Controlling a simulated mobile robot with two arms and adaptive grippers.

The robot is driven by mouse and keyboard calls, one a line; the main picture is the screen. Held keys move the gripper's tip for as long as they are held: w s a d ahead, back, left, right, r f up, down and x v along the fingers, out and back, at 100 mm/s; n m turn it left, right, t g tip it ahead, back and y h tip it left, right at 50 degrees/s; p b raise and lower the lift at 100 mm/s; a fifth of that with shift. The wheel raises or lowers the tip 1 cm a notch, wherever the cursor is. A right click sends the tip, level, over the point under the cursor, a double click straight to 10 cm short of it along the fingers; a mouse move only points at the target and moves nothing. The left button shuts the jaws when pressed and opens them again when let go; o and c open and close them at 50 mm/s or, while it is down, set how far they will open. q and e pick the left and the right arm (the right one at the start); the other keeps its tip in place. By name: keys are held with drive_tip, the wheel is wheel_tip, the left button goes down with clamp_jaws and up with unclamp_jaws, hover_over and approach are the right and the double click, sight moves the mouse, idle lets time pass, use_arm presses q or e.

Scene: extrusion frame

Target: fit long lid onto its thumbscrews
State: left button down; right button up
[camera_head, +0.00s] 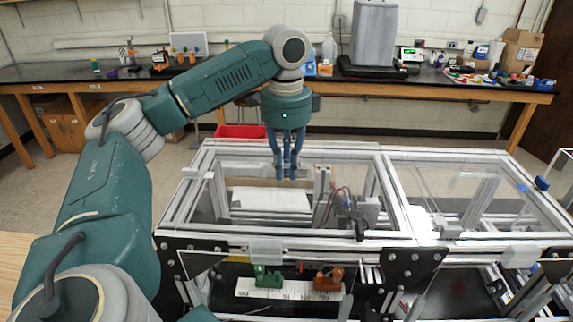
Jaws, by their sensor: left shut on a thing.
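The long lid (290,152) seems to be the clear panel in a grey aluminium rim over the left bay of the extrusion frame. It looks flat, but I cannot tell whether it rests on the frame or is slightly apart. My left gripper (286,177) points straight down at the lid's far side, its blue fingers close together and shut on it. The exact part gripped is too small to make out. A blue knob (541,183) at the frame's right side may be a thumbscrew; I cannot clearly make out others. My right gripper is not in view.
A second clear panel (460,180) covers the right bay. Green (267,276) and orange (328,279) clamps sit on a white ruler strip (275,291) at the front. A red bin (240,131) stands behind. A cluttered bench (430,90) runs along the back wall.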

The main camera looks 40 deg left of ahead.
sight(286, 181)
use_arm(q)
drive_tip(key=shift+f, duration=0.2)
drive_tip(key=c, duration=1.6)
unclamp_jaws()
drive_tip(key=shift+d, duration=0.1)
drive_tip(key=shift+s+f, duration=0.1)
drive_tip(key=shift+r, duration=0.5)
wheel_tip(286, 181, up, 11)
drive_tip(key=shift+r, duration=0.15)
